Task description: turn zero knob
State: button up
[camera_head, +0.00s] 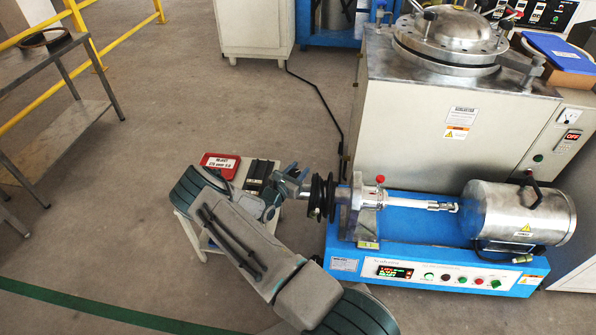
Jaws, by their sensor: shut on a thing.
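The blue bench machine (400,262) stands at the right on the floor. Black ribbed discs (322,198) sit at the left end of its metal shaft. My gripper (299,184) reaches to this end from the left, beside the discs. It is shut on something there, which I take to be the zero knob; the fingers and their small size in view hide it. I cannot tell how far it is turned. My own arm comes up from the bottom and covers part of the area to the left.
A small table (198,237) with a red reject tray (220,165) stands just behind my arm. A red-tipped lever (380,180) and a steel cylinder (525,215) are on the machine. A large autoclave cabinet (440,110) stands close behind.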

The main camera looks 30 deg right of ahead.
jog(key=o, duration=1)
jog(key=p+v, duration=0.1)
jog(key=v, duration=0.6)
jog(key=shift+s+a+p, duration=0.15)
jog(key=shift+s+p, duration=0.05)
jog(key=shift+p, duration=0.1)
